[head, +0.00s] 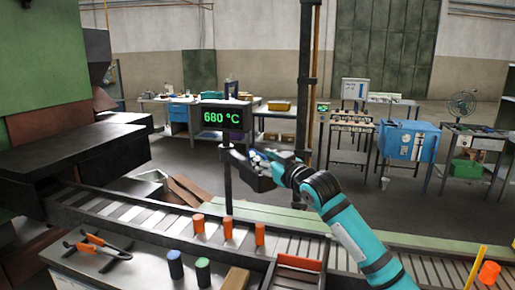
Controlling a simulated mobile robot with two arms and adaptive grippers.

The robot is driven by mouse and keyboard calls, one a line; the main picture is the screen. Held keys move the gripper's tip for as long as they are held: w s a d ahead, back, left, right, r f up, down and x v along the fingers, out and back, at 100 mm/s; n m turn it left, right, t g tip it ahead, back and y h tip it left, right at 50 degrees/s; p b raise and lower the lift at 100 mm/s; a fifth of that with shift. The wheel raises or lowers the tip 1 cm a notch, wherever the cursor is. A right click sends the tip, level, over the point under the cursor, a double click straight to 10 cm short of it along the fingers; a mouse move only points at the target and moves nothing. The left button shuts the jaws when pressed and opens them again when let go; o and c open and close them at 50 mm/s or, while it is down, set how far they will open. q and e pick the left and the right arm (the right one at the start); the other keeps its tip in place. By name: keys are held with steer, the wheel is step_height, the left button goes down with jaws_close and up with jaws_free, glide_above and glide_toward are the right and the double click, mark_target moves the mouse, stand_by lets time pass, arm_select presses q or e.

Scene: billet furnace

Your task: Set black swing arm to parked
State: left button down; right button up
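My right arm comes in from the lower right, and its gripper (262,160) is at a dark bar (250,174) beside the thin black post below the display. This bar looks like the black swing arm, but the gripper partly covers it. The fingers are small and overlap the bar, so I cannot tell whether they are open, shut or touching it. My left gripper is not in view.
A display reading 680 °C (222,117) stands on the post. Tongs (97,244) lie on the front left bench. A tall dark post (305,75) stands just behind my gripper.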

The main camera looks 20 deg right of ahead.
mark_target(250, 149)
steer(key=shift+p+x, duration=0.4)
steer(key=shift+x, duration=1.35)
steer(key=shift+c, duration=0.4)
jaws_close()
